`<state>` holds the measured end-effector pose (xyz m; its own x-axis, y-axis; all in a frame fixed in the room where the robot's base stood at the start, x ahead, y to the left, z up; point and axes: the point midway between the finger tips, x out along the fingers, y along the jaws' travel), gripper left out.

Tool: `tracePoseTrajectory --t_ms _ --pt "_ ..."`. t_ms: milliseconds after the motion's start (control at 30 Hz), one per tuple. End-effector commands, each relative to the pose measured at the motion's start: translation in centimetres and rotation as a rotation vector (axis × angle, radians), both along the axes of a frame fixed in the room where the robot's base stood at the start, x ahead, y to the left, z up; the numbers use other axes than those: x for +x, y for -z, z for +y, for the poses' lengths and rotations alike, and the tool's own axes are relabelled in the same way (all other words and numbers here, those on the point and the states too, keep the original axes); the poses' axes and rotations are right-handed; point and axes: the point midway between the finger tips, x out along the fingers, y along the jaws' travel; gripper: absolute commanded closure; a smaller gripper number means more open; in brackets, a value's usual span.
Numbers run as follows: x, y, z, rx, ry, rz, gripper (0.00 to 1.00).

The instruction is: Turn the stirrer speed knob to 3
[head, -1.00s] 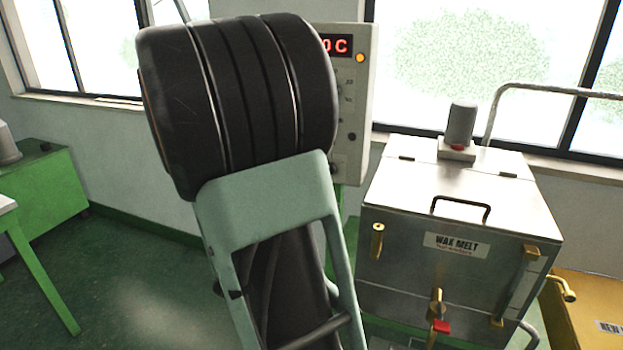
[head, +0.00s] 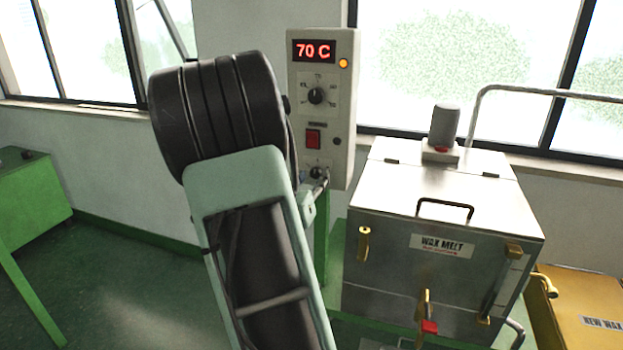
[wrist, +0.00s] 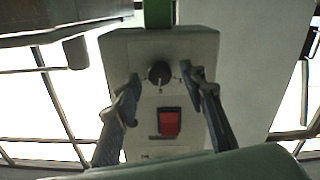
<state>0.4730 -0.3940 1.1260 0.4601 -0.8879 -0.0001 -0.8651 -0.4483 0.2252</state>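A grey control box (head: 343,120) stands on a green post, with a red display reading 70 C. It has an upper black knob (head: 317,96) and a lower black knob (head: 317,172), with a red switch (head: 313,139) between them. The wrist view shows the box upside down, with the lower knob (wrist: 158,73) near its middle and the red switch (wrist: 169,121) below it. My gripper (wrist: 160,76) is open, one finger on each side of the lower knob; contact is not clear. The knob's setting and small scale are too small to read.
The steel wax melt tank (head: 445,215) stands right of the box, with a lid handle and a grey motor (head: 444,124) on top. A yellow bin (head: 585,305) is at far right. A green table (head: 35,195) is at left. Open floor lies between table and box.

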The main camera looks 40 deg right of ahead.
Motion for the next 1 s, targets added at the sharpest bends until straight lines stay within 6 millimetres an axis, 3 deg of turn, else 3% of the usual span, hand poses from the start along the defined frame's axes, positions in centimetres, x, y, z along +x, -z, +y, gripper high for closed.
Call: tracePoseTrajectory --t_ms 167,500,1000 --pt "-0.01 0.00 0.02 0.000 0.000 0.000 0.64" --pt "-0.03 0.00 0.03 0.000 0.000 0.000 1.00" --pt "-0.02 0.47 0.05 0.061 -0.001 -0.122 1.00"
